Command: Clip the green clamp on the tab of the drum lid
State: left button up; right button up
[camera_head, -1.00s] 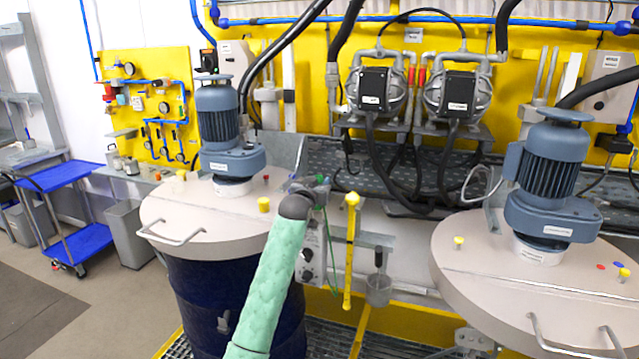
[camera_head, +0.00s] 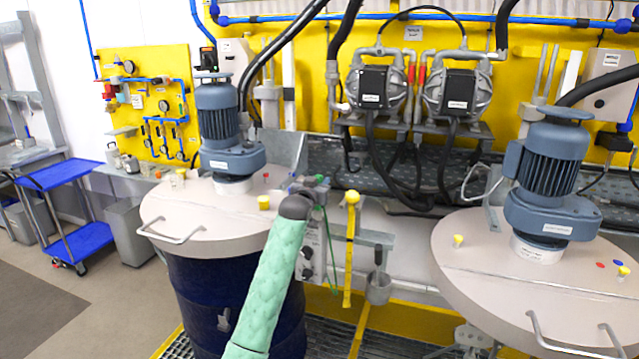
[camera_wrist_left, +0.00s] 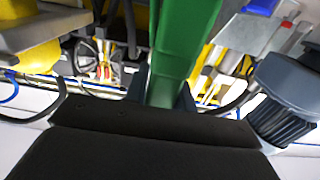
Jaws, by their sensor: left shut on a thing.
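My left gripper (camera_head: 316,188) is beyond the dark wrist of my green-sleeved arm, by the right edge of the left drum lid (camera_head: 205,222). The green clamp (camera_wrist_left: 184,45) fills the upper middle of the left wrist view, between the fingers of my left gripper (camera_wrist_left: 168,88), which is shut on it. In the head view the clamp is too small to make out clearly. A thin green line hangs below the gripper. The pale round lid sits on a dark blue drum (camera_head: 215,295). I cannot make out the lid's tab. My right gripper is not in view.
A blue-grey agitator motor (camera_head: 220,125) stands on the left lid, with a yellow cap (camera_head: 263,202) near its right edge. A second lid (camera_head: 475,265) with a motor (camera_head: 550,170) is at the right.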

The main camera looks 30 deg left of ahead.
pick_arm(q)
notch_tip(320, 180, down, 2)
jog(key=shift+f+b, duration=0.15)
jog(key=shift+b, duration=0.25)
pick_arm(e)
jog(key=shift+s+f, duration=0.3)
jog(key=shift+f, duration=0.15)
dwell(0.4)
pick_arm(q)
jog(key=shift+f, duration=0.1)
jog(key=shift+a+f, duration=0.1)
jog(key=shift+f, duration=0.25)
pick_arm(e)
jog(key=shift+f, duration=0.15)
pick_arm(q)
jog(key=shift+f+b, duration=0.2)
jog(key=shift+b, duration=0.15)
jog(key=o, duration=1.1)
jog(key=shift+s+f, duration=0.1)
